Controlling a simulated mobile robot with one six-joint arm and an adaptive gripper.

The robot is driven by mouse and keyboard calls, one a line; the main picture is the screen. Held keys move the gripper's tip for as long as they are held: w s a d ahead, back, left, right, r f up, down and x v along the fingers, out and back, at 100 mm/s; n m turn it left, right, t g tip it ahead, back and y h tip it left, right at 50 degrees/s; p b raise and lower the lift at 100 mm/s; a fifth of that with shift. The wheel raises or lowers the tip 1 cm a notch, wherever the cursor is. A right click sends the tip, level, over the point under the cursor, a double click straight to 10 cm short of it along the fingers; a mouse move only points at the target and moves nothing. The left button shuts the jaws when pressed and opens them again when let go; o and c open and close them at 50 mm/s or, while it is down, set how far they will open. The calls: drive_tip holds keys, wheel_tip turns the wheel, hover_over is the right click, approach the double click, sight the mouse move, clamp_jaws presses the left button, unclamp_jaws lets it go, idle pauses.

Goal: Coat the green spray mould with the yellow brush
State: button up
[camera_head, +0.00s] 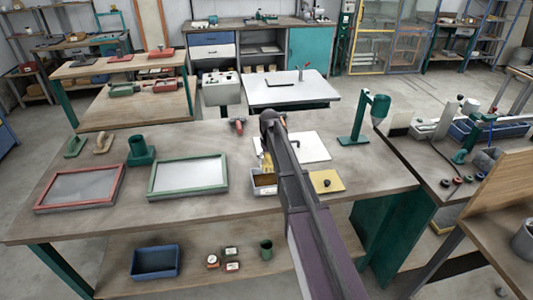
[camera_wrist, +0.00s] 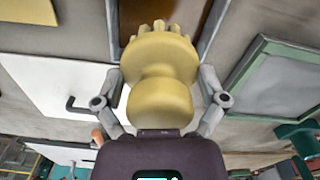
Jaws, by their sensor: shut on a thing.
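The yellow brush (camera_head: 267,163) is held in my gripper (camera_head: 266,150). In the wrist view the brush (camera_wrist: 160,60) sits between the two grey fingers of my gripper (camera_wrist: 160,95), with its notched bristle end pointing away from the wrist. The bristle end is at a small box with brown contents (camera_head: 265,190); I cannot tell whether it touches them. The green spray mould (camera_head: 188,192), a green frame around a pale panel, lies flat on the workbench left of the box. Its frame also shows at the right of the wrist view (camera_wrist: 250,62).
A red-framed panel (camera_head: 80,204) lies further left. A green cup-shaped holder (camera_head: 141,152) stands behind the frames. A white board (camera_head: 308,147) and a yellow plate (camera_head: 335,178) lie right of the box. A green stand (camera_head: 365,118) rises at the back right. The bench front is clear.

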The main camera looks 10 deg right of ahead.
drive_tip(key=shift+r, duration=0.1)
drive_tip(key=shift+a+r+m+p, duration=0.15)
drive_tip(key=shift+r+m+p, duration=0.55)
drive_tip(key=shift+r+p, duration=1.05)
drive_tip(key=shift+f, duration=0.25)
drive_tip(key=b, duration=1.2)
hover_over(268, 184)
wheel_tip(268, 184, down, 12)
drive_tip(key=shift+r, duration=0.15)
drive_tip(key=shift+r, duration=0.1)
drive_tip(key=shift+r+p, duration=4.95)
drive_tip(key=shift+p, duration=0.1)
